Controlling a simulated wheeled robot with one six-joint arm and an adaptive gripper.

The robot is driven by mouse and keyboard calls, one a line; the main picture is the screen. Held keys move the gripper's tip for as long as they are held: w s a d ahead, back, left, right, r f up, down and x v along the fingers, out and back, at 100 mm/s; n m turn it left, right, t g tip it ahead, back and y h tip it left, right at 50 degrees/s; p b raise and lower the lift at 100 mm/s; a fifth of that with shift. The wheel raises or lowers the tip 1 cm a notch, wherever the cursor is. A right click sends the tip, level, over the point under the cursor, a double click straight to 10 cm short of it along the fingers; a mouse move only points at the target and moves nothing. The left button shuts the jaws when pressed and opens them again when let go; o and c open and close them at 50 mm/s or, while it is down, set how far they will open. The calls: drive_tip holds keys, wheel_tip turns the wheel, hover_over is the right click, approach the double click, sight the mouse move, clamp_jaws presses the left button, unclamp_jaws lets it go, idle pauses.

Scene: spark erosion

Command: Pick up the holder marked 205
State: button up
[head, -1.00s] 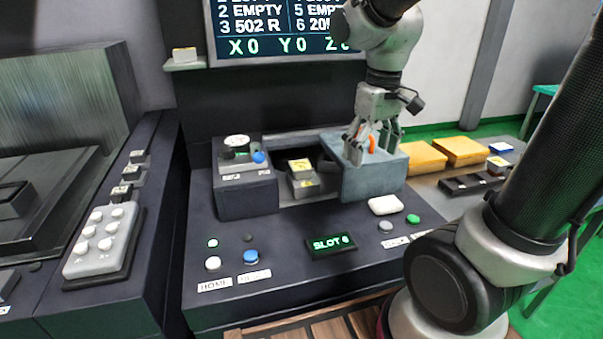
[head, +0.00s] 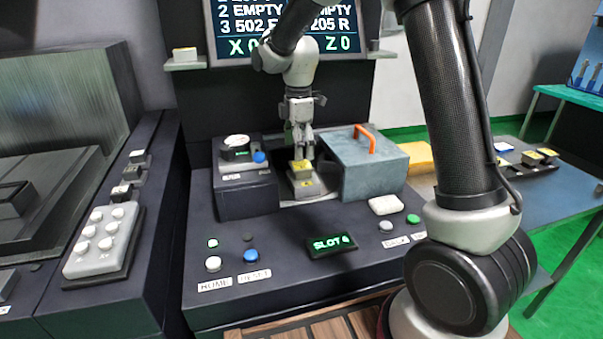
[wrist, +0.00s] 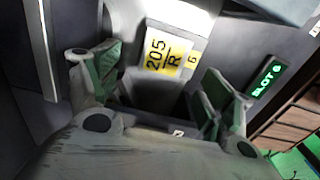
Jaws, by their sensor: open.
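The holder marked 205 (wrist: 166,53) shows in the wrist view with a yellow label reading "205 R". A smaller yellow label beside it reads "6". In the head view the holder (head: 301,168) stands in the gap between the dark block with the dial and the grey-blue cover. My gripper (head: 302,150) is above and just behind it in the head view. In the wrist view my gripper (wrist: 160,100) is open, with one green-padded finger on each side of the picture and the holder between and beyond them. Contact with the holder is not visible.
The grey-blue cover (head: 367,168) with an orange handle stands close on the right of the holder. The dark dial block (head: 246,180) stands close on the left. A lit display (head: 331,244) reads "SLOT 6". Buttons line the console front.

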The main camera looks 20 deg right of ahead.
sight(298, 165)
drive_tip(key=f, duration=0.6)
drive_tip(key=shift+s+a+f, duration=0.1)
drive_tip(key=shift+s+a, duration=0.05)
drive_tip(key=shift+a, duration=0.05)
drive_tip(key=c, duration=1.4)
drive_tip(key=shift+o, duration=0.2)
